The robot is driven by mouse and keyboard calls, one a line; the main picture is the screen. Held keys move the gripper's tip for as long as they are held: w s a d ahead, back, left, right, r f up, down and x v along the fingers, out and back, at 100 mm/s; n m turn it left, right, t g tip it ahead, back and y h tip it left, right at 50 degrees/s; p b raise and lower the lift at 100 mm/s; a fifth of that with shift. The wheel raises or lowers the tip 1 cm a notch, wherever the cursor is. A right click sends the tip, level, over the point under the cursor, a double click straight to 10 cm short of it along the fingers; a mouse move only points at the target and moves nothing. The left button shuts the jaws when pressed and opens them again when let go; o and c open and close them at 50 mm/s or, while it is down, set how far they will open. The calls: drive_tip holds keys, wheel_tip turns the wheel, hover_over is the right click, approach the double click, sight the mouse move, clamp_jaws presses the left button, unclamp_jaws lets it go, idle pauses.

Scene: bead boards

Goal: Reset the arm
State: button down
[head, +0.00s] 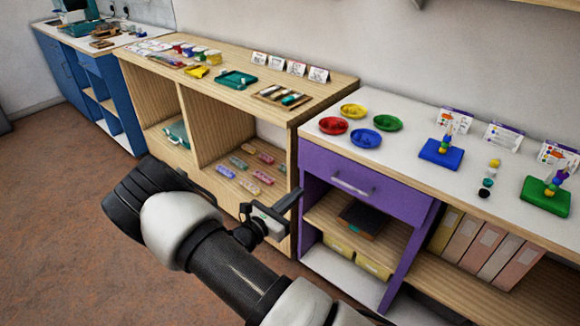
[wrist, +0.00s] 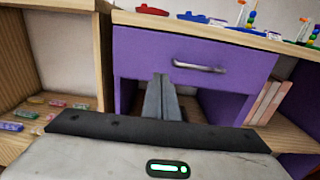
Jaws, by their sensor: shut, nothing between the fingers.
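My gripper (head: 290,200) is in the lower middle of the head view, held out in the air in front of the wooden shelf unit and left of the purple drawer (head: 365,185). In the wrist view its fingers (wrist: 162,98) are together with nothing between them, and they point toward the purple drawer front (wrist: 200,65). The gripper looks apart from the furniture, though the exact gap cannot be told. My arm covers part of the floor and the lower shelf unit in the head view.
Red (head: 333,126), yellow (head: 354,111) and green (head: 387,123) dishes and a blue one (head: 365,139) sit on the white counter. A blue bead board (head: 441,154) and a green one (head: 545,196) stand right. The drawer handle (head: 352,187) sticks out. Open floor (head: 60,200) lies left.

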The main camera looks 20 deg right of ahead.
drive_tip(key=s+d+r+m+g+y, duration=0.3)
drive_tip(key=s+r+m+g, duration=0.2)
drive_tip(key=s+r+m, duration=0.25)
drive_tip(key=s+d+r+m+g+y, duration=0.2)
drive_tip(key=s+d+r+m+g, duration=0.1)
drive_tip(key=s+r+m+g, duration=0.4)
drive_tip(key=s+a+r+m+t+y, duration=0.7)
drive_tip(key=s+a+r+m+y, duration=0.35)
drive_tip(key=s+r, duration=0.35)
wheel_tip(320, 180, up, 21)
drive_tip(key=p, duration=2.2)
drive_tip(key=shift+s+h, duration=0.35)
drive_tip(key=shift+r, duration=0.1)
